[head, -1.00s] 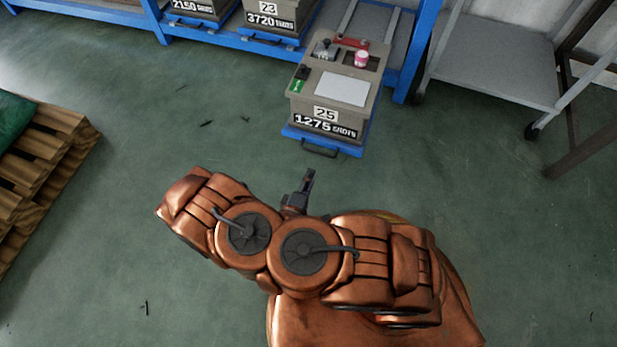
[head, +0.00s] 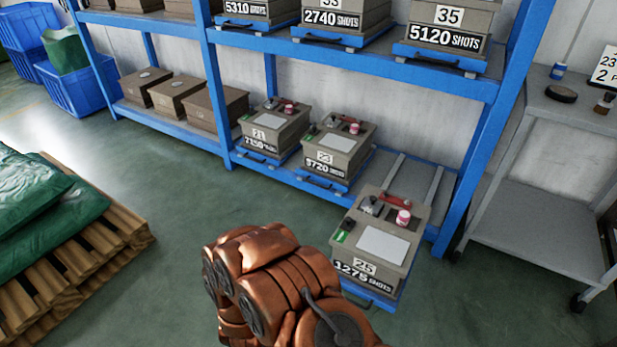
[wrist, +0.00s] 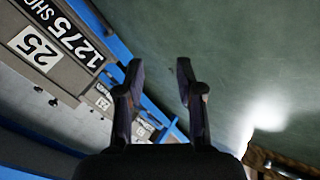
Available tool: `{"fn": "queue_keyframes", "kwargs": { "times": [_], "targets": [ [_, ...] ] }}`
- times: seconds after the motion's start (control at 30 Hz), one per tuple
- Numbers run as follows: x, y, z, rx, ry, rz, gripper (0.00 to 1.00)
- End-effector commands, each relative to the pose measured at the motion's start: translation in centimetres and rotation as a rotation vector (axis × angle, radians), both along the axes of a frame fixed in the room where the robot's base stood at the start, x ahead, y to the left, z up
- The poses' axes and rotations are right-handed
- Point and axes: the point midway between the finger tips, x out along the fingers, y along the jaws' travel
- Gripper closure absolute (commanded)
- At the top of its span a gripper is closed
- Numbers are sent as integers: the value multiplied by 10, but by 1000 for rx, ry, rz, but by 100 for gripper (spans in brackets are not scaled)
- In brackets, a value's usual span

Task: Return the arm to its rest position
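My copper-coloured arm (head: 270,285) is folded at the bottom centre of the head view, in front of the box marked 25. My gripper (wrist: 160,85) shows in the wrist view with its two dark fingers apart and nothing between them. It is hidden in the head view. The grey box marked 25 and 1275 shots (head: 380,245) sits on a pulled-out blue tray; it also shows at the upper left of the wrist view (wrist: 75,75). The fingers are beside the box with a gap, over green floor.
Blue shelving (head: 345,74) holds several numbered boxes. A grey cart (head: 530,225) stands at the right. A wooden pallet (head: 125,238) with green sacks (head: 75,222) is at the left. Green floor (head: 190,200) is clear between pallet and shelving.

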Motion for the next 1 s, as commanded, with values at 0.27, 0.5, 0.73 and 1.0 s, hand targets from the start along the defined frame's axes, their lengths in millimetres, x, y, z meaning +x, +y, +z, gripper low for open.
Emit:
{"fn": "queue_keyframes", "kwargs": {
  "times": [0.27, 0.5, 0.73, 1.0],
  "targets": [
    [12, 58, 88, 297, 130, -61, 63],
    [18, 90, 173, 498, 234, -78, 63],
    [18, 101, 264, 641, 329, -80, 63],
    [9, 88, 372, 746, 423, -73, 63]
  ]
}}
